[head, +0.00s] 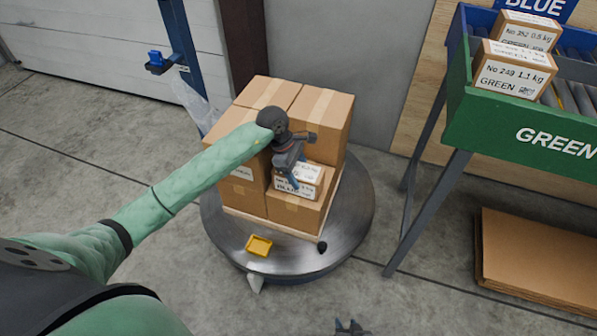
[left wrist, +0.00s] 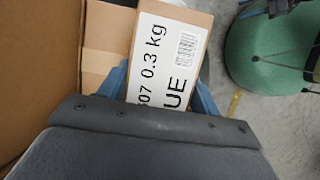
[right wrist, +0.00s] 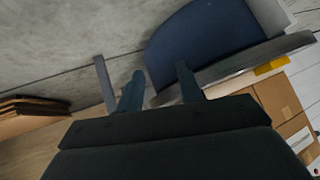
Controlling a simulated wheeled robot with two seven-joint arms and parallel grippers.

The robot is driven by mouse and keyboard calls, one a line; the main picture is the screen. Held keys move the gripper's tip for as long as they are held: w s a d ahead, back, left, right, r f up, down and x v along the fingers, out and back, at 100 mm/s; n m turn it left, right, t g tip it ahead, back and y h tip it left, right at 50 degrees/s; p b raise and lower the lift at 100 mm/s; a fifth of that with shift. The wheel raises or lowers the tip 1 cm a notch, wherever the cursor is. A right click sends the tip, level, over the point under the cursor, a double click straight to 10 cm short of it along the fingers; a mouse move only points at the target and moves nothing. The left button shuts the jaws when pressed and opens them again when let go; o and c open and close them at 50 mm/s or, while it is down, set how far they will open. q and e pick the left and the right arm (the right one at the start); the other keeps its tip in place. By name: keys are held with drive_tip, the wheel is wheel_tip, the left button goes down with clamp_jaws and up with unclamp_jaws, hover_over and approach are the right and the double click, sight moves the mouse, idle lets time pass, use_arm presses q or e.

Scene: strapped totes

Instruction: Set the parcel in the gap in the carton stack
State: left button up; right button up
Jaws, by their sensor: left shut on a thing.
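The parcel (head: 312,178) is a small brown box with a white label reading BLUE. My left gripper (head: 291,182) is shut on it; in the left wrist view the parcel (left wrist: 172,50) sits between the fingers, its label reading 0.3 kg. The carton stack (head: 318,105) stands on a round metal turntable. The parcel is at the gap in the stack's near right corner, over a lower carton (head: 296,214). Whether it touches that carton is hard to tell. My right gripper (right wrist: 158,88) is open and empty; its tips show at the head view's bottom edge (head: 350,328).
The turntable (head: 222,232) carries a yellow tray (head: 259,245) and a small black knob (head: 322,247) near its front rim. At right stands a green rack (head: 490,130) with labelled boxes (head: 513,70). Flat cardboard (head: 535,255) lies below it. The floor between is clear.

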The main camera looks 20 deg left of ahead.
drive_tip(key=shift+w+r, duration=0.1)
drive_tip(key=shift+r, duration=0.2)
use_arm(q)
drive_tip(key=o, duration=1.2)
drive_tip(key=shift+f, duration=0.1)
use_arm(e)
drive_tip(key=shift+w+r+t, duration=0.3)
drive_tip(key=shift+w+r, duration=0.2)
drive_tip(key=shift+s+f, duration=0.1)
drive_tip(key=shift+f, duration=0.1)
